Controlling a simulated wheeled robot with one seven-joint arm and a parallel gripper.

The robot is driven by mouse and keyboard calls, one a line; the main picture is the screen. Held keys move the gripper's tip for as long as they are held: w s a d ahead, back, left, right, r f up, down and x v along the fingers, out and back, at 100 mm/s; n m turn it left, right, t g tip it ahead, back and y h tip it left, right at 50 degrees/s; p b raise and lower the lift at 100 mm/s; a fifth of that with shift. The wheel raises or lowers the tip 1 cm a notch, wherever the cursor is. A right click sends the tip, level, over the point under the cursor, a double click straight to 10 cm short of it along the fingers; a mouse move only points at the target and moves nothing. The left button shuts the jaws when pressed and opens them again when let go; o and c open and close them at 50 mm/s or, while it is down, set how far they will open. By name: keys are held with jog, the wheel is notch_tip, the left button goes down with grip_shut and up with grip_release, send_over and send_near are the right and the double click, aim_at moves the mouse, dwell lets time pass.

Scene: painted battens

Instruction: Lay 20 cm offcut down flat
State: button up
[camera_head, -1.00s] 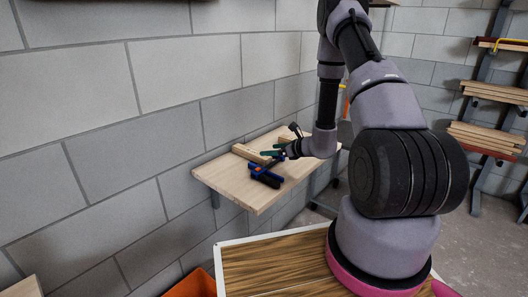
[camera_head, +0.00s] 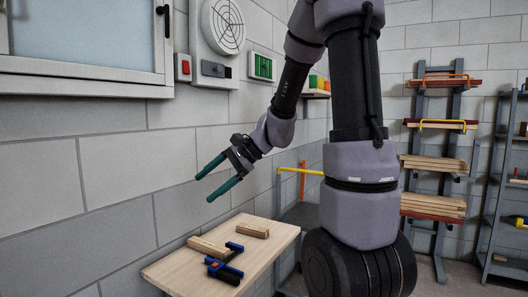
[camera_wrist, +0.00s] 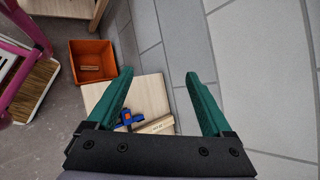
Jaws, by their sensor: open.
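Two short pale wooden offcuts lie on a wooden board shelf (camera_head: 178,274) at the wall. The nearer offcut (camera_head: 207,247) lies by a blue and black clamp (camera_head: 222,271); the farther offcut (camera_head: 253,230) lies toward the back. Both look flat. I cannot tell which is the 20 cm one. My gripper (camera_head: 204,189), with green fingers, is open and empty, well above the shelf. In the wrist view, one offcut with dark marks (camera_wrist: 157,125) and the clamp (camera_wrist: 127,122) show between the fingers; the rest is hidden behind my gripper.
An orange bin (camera_wrist: 75,50) with a small wooden piece in it stands on the floor beside the shelf. The block wall (camera_head: 120,170) is close behind. A rack of battens (camera_head: 437,165) stands at the right. The air around my gripper is free.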

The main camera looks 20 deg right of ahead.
jog(key=s+d+r+n+t+h, duration=0.4)
jog(key=s+d+r+n+h, duration=0.4)
jog(key=s, duration=0.6)
notch_tip(320, 180, up, 2)
jog(key=shift+d+r, duration=0.1)
jog(key=shift+d, duration=0.7)
